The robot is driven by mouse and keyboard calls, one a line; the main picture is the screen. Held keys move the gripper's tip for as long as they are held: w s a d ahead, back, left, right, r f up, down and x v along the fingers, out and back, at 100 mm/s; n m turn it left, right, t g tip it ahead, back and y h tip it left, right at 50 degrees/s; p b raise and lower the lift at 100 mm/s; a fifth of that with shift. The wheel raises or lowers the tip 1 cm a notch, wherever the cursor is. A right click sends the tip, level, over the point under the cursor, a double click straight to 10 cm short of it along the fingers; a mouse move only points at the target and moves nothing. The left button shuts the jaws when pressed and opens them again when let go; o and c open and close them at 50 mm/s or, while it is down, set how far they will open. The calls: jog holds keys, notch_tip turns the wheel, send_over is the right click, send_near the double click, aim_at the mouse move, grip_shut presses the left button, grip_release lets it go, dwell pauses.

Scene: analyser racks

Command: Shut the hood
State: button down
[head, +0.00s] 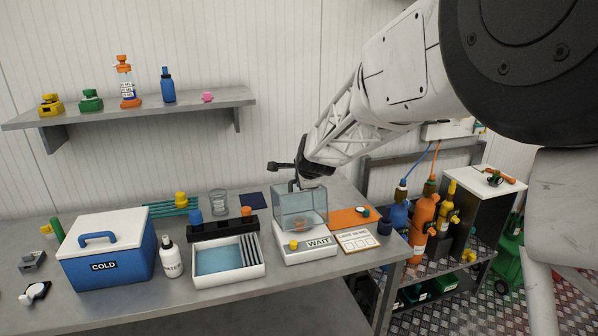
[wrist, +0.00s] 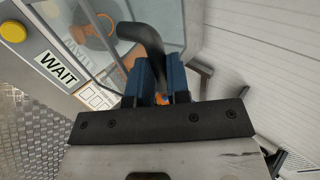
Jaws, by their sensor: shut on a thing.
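The hood (head: 290,205) is a clear, bluish box over the white device (head: 308,254) marked WAIT, on the bench. An orange item shows through its clear wall in the wrist view (wrist: 92,30). The hood has a dark curved handle (wrist: 143,36). My gripper (head: 293,184) is at the top of the hood, and its blue fingers (wrist: 162,82) are shut on the handle in the wrist view. In the head view the hood looks low over the device, but I cannot tell whether its lower edge touches it.
A yellow button (head: 293,245) is on the device's front. A white tray (head: 228,278) and a dark rack (head: 222,232) stand to its left. An orange mat (head: 350,216) and a printed card (head: 358,240) lie to its right. A blue COLD box (head: 108,262) is further left.

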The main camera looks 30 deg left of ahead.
aim_at(304, 198)
jog(key=s+d+f, duration=0.3)
jog(key=shift+s+f, duration=0.1)
jog(key=shift+s, duration=0.05)
jog(key=c, duration=1.4)
grip_release()
jog(key=shift+d, duration=0.1)
jog(key=shift+v, duration=3.9)
